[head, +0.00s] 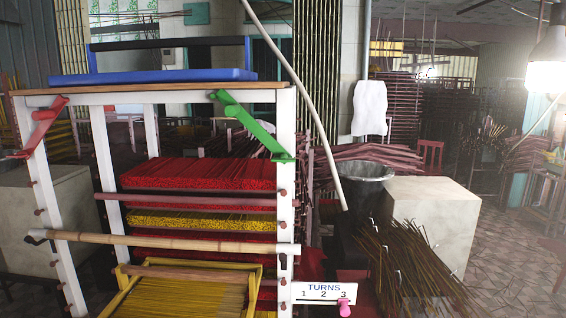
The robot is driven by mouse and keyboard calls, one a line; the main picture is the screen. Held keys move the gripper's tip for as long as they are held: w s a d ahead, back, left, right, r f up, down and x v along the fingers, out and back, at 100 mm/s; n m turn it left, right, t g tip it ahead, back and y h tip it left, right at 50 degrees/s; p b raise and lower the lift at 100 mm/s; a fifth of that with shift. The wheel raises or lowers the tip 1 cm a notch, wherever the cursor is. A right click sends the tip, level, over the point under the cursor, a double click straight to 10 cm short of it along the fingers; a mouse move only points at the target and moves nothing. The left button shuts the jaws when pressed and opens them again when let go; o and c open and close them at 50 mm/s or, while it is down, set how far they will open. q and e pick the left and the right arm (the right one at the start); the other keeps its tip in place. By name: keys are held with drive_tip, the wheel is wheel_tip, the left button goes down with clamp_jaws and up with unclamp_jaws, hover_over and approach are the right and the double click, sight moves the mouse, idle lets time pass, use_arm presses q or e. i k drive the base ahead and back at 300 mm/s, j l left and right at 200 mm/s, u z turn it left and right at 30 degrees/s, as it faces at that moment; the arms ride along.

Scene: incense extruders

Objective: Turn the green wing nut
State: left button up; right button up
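A bright green two-winged piece (250,125), which looks like the green wing nut, sits at the top of the rack's right white post. One wing points up and left, the other down and right, and its lower end overlaps the post. A similar red piece (42,127) sits at the left post. A white sign (322,292) low on the right reads "TURNS 1 2 3", with a pink marker (345,307) below the 3. Neither of my grippers shows in the head view.
The white-framed rack (287,190) holds red incense bundles (195,174) and yellow ones (200,220). A bamboo pole (165,242) crosses its front. A blue tray (165,76) rests on top. A dark bin (365,190) and a pale block (440,215) stand to the right.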

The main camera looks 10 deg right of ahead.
sight(283, 158)
drive_tip(key=j+z, duration=0.3)
drive_tip(key=j, duration=0.4)
drive_tip(key=k+j+z, duration=0.15)
drive_tip(key=j+z, duration=0.15)
drive_tip(key=j, duration=0.35)
